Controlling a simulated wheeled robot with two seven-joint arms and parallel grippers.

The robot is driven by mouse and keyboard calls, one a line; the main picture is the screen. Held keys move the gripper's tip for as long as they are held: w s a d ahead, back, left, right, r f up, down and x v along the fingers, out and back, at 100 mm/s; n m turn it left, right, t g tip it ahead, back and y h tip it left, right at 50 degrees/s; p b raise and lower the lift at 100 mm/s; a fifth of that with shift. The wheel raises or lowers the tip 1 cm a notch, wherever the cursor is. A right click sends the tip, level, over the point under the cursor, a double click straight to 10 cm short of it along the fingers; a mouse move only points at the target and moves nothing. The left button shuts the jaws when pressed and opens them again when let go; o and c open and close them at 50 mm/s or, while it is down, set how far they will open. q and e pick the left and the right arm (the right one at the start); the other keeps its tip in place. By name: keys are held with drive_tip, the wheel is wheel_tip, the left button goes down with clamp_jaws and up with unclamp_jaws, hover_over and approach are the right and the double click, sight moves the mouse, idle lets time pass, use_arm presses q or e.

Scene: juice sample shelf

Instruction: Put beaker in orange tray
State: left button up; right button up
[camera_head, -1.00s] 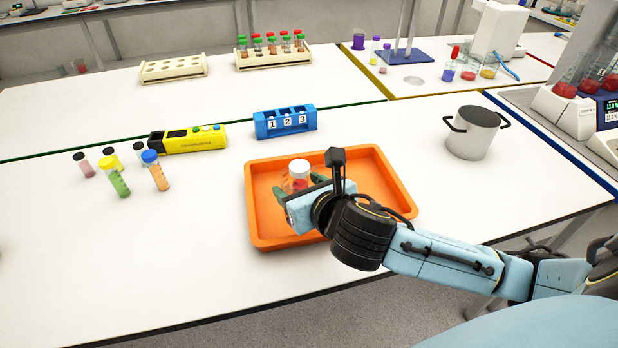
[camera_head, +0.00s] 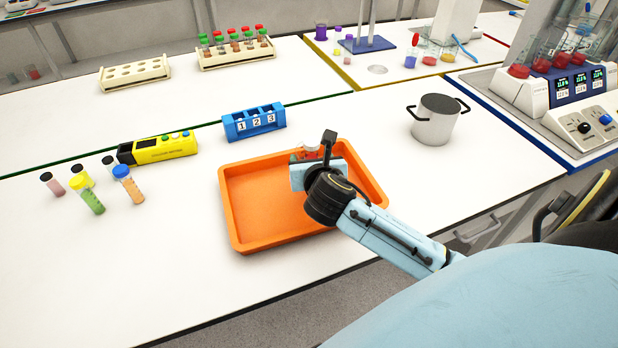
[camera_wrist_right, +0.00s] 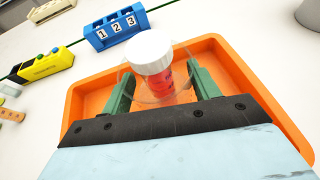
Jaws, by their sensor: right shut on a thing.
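The orange tray (camera_head: 262,237) lies on the white bench. A clear beaker (camera_wrist_right: 183,92) shows faintly between the green fingers of my right gripper (camera_wrist_right: 162,86). A small bottle with a white cap (camera_wrist_right: 151,50) and red label appears to sit inside the beaker. In the head view my right gripper (camera_head: 310,160) is over the back right part of the tray, with the white cap (camera_head: 311,145) just showing behind it. The fingers are shut on the beaker. Its base is hidden, so I cannot tell whether it touches the tray floor. My left gripper is not in view.
Behind the tray stand a blue numbered rack (camera_head: 254,122) and a yellow box (camera_head: 160,149). Several capped tubes (camera_head: 92,190) stand at the left. A silver pot (camera_head: 436,120) stands at the right. The tray's left and front parts are empty.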

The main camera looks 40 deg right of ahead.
drive_tip(key=shift+f+b, duration=0.5)
drive_tip(key=shift+f, duration=1.65)
drive_tip(key=shift+f, duration=0.1)
drive_tip(key=o, duration=1.1)
drive_tip(key=shift+f, duration=0.1)
drive_tip(key=shift+r, duration=0.2)
drive_tip(key=p+v, duration=0.1)
drive_tip(key=v, duration=1.1)
drive_tip(key=shift+a+f, duration=0.1)
drive_tip(key=shift+f, duration=0.05)
drive_tip(key=shift+s, duration=0.1)
